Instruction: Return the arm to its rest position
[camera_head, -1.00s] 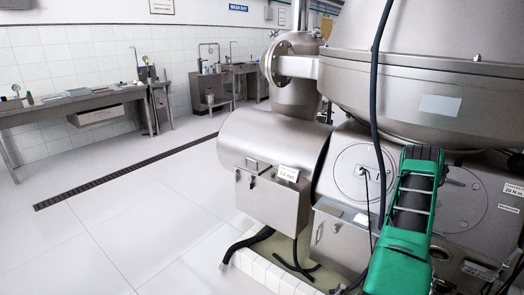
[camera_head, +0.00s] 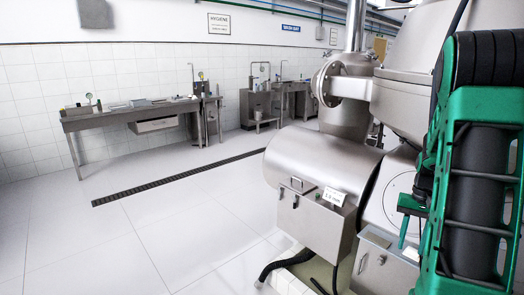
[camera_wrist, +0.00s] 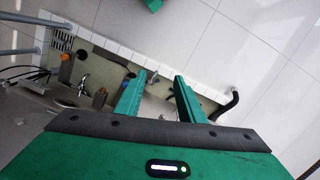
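My gripper (camera_wrist: 157,92) shows in the wrist view as two green fingers held apart, with nothing gripped between them. It points down over the tiled edge and floor beside the machine. In the head view my green and black arm (camera_head: 478,190) stands folded upright at the right edge, close to the camera, and covers part of the steel disc separator (camera_head: 325,165). The fingers cannot be made out in the head view.
The separator's control box (camera_head: 315,222) and black hoses are at its left side. A steel bench (camera_head: 130,112) and sinks (camera_head: 262,105) line the back wall. A drain channel (camera_head: 180,175) crosses the open white floor (camera_head: 130,235) at left.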

